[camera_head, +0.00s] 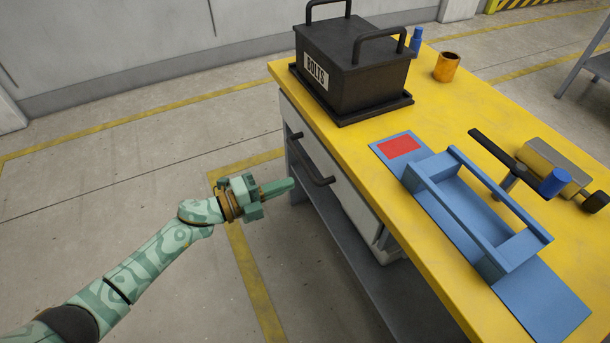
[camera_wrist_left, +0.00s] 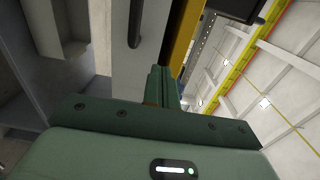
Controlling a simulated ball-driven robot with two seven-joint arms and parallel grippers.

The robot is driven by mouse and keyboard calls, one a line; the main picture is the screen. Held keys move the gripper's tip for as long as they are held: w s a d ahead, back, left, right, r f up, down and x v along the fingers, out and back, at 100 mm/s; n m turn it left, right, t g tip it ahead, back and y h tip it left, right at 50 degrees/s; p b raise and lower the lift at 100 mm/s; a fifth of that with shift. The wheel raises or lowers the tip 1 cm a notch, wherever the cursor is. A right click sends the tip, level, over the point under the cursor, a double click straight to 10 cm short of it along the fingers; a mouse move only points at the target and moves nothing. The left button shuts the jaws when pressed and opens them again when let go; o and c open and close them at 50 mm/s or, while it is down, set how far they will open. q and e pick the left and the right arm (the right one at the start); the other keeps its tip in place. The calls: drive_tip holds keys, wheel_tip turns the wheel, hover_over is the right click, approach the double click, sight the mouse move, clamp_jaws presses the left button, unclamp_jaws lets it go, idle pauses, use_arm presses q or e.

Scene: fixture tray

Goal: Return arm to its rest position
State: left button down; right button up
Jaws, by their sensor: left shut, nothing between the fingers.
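My left gripper (camera_head: 278,188) is shut and empty. It hangs over the floor to the left of the yellow-topped workbench (camera_head: 455,108), close to the bench's drawer front. In the left wrist view its closed green fingers (camera_wrist_left: 158,86) point toward the bench side, with the dark drawer handle (camera_wrist_left: 136,22) just left of them. My left arm reaches in from the lower left of the head view. The blue fixture tray (camera_head: 535,300) lies on the bench, apart from the gripper. My right gripper is not in view.
A black box labelled BOLTS (camera_head: 352,62) stands at the bench's far end. A blue bottle (camera_head: 416,40) and an orange cup (camera_head: 446,67) are beside it. The drawer handle (camera_head: 312,162) sticks out near my fingers. The floor left of the bench is clear.

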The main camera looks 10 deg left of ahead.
use_arm(q)
drive_tip(key=v, duration=0.3)
drive_tip(key=shift+s+a, duration=0.2)
